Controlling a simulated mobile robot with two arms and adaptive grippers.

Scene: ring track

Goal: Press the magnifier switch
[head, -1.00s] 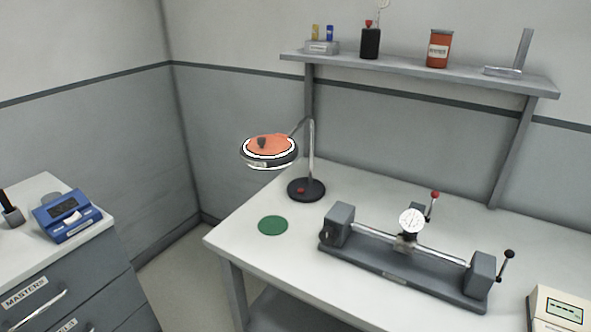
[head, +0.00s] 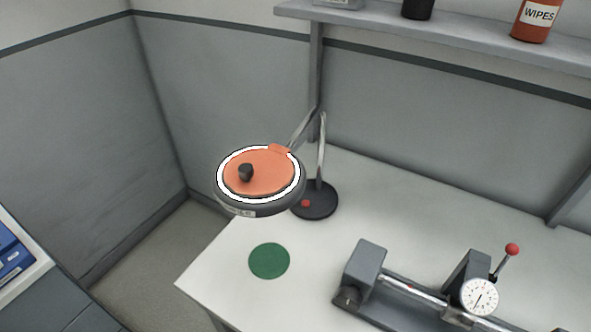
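The magnifier lamp head (head: 260,180) hangs over the left corner of the white table. It has an orange cover with a dark knob on top and a bright white ring around it. A bent metal arm joins it to a round black base (head: 322,200) on the table. A small red button (head: 305,203), which looks like the switch, sits on the left of the base, just right of the lamp head's rim. Neither of my grippers is in view.
A green disc (head: 269,261) lies on the table in front of the lamp. A grey bench fixture (head: 365,270) with a dial gauge (head: 480,297) stands at the right. A wall shelf (head: 440,28) holds an orange wipes tub (head: 537,18). A drawer cabinet (head: 25,270) is at the left edge.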

